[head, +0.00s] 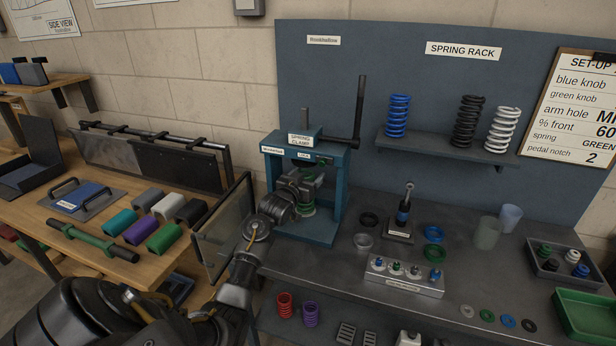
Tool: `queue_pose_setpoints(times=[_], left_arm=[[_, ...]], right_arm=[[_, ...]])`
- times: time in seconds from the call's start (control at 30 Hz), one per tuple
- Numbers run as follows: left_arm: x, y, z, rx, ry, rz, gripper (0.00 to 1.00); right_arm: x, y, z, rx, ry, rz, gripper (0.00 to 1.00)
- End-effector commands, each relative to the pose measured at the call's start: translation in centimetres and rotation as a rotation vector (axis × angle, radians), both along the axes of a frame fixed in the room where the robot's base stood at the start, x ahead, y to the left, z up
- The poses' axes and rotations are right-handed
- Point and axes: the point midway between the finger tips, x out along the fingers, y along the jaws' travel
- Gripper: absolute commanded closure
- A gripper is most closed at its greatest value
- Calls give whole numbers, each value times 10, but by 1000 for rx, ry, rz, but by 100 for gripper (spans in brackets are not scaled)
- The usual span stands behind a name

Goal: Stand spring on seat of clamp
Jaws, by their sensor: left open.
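The teal spring clamp (332,185) stands on the dark bench, its door-like guard panel (222,228) swung out at its left. A green spring (308,209) shows low inside the clamp frame, over the seat area; it looks upright. My left gripper (312,184) reaches into the clamp from the left, open, right at the spring's upper part. The gripper hides most of the spring and the seat, so I cannot tell exactly how the spring meets the seat. My right gripper is not in view.
A rack shelf (432,146) holds blue (397,116), black (467,122) and white (502,130) springs. Red (285,305) and purple (310,313) springs stand below the bench top. A small shock absorber (403,212) stands right of the clamp. The clamp's tall lever (359,110) rises at its right.

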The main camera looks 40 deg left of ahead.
Motion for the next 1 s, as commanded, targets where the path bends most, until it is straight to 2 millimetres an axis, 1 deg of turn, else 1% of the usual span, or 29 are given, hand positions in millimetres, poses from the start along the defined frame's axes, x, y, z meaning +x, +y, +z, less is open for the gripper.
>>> queue_pose_setpoints(times=[0.13, 0.23, 0.37, 0.5, 0.63, 0.8, 1.0], left_arm=[[0, 0, 4, 0, -1, 0, 30], [-11, -2, 6, 1, 1, 0, 30], [-35, -7, 9, 1, 3, 1, 30], [-65, -14, 9, -1, 3, 0, 30], [-90, -18, 7, 0, 2, 1, 30], [-110, -23, 5, 0, 1, 0, 30], [-118, -24, 3, 0, -1, 0, 30]], right_arm=[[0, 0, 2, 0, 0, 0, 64], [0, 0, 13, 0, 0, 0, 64], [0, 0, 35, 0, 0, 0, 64], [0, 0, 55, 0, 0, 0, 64], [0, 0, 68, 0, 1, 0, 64], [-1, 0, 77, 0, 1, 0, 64], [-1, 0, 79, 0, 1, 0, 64]])
